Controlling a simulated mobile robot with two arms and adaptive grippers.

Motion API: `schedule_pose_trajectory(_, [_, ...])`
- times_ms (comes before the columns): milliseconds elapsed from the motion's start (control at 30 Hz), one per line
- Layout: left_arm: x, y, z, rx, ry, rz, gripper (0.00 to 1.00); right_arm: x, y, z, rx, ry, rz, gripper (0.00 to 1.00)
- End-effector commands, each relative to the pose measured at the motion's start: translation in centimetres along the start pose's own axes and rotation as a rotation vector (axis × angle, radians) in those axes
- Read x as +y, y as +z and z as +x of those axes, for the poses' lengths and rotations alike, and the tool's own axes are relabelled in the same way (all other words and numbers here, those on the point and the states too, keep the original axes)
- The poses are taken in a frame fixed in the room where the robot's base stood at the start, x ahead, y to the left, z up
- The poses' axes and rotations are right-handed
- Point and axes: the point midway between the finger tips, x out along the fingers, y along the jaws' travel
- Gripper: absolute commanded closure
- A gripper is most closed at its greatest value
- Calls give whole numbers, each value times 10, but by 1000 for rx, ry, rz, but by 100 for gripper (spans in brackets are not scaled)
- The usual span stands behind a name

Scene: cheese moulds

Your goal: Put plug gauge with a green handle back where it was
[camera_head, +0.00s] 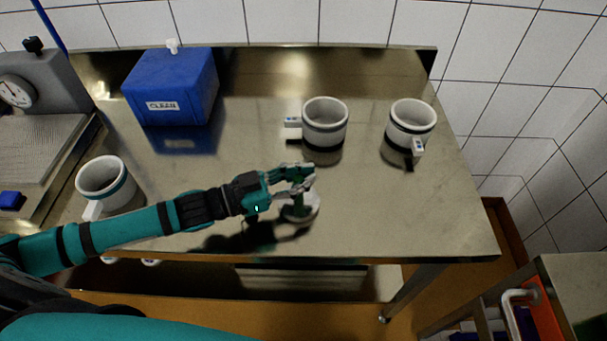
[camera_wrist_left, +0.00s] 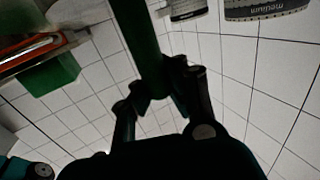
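The plug gauge (camera_head: 302,210) has a green handle and a pale round metal body, which shows below my left gripper (camera_head: 300,176) in the head view. In the left wrist view the dark green handle (camera_wrist_left: 140,38) runs between the fingers of my left gripper (camera_wrist_left: 160,92), which are closed around it. The gauge looks upright, over the front middle of the steel table (camera_head: 400,220). I cannot tell whether its body touches the table. My right gripper is in neither view.
White moulds stand on the table: a teal-banded one (camera_head: 104,180) at left, a dark-banded one (camera_head: 325,122) behind my gripper, another (camera_head: 411,122) at right. A blue box (camera_head: 165,88) labelled CLEAN stands at back left. The front right of the table is clear.

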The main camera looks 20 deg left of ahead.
Motion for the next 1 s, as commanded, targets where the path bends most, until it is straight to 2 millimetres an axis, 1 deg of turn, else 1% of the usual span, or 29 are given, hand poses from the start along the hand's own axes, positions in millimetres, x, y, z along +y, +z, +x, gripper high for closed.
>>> schedule_pose_trajectory(100, [0,-2,0,4,1,1,100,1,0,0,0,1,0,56])
schedule_pose_trajectory(233, [0,2,0,3,1,1,100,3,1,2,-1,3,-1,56])
schedule_pose_trajectory(400, [0,2,0,0,0,0,78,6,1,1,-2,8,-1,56])
schedule_pose_trajectory(467, [0,2,0,0,0,0,71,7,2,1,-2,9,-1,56])
schedule_pose_trajectory(800, [0,-1,-2,-1,0,-1,71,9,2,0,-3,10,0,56])
schedule_pose_trajectory(867, [0,2,-8,-3,-1,-3,71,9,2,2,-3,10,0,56])
schedule_pose_trajectory(1000, [1,3,-33,-7,0,-3,71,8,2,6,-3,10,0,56])
